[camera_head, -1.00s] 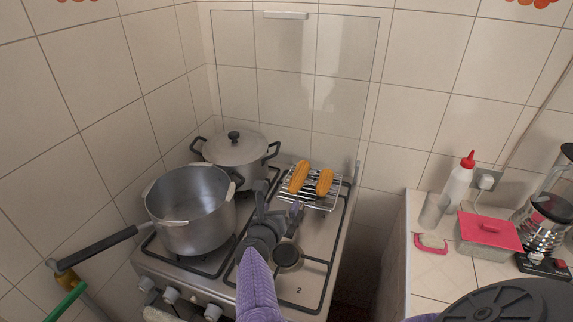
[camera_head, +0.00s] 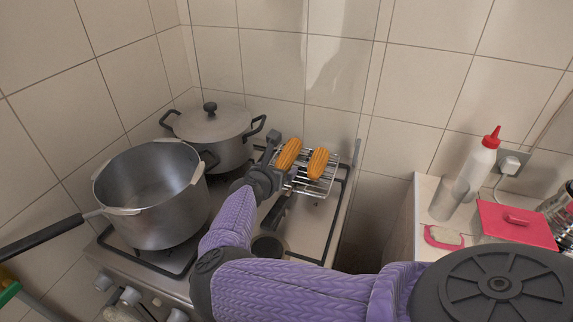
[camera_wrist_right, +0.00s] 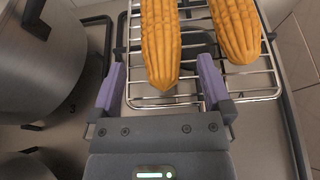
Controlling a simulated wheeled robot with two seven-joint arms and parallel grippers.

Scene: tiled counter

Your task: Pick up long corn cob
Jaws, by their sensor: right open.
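Two orange corn cobs lie side by side on a wire rack (camera_head: 326,187) on the stove. The left cob (camera_head: 289,155) looks the longer one; the right cob (camera_head: 318,163) lies beside it. My right gripper (camera_head: 281,165) is open at the near left of the rack, by the left cob. In the right wrist view, the near end of the left cob (camera_wrist_right: 160,45) appears between the two purple fingers (camera_wrist_right: 160,82), with a gap on each side. The right cob (camera_wrist_right: 237,28) is outside the fingers. My left gripper is not in view.
A large open pot (camera_head: 152,200) stands on the front left of the stove, and a lidded pot (camera_head: 213,130) behind it, close to my right gripper. A tiled wall is behind the rack.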

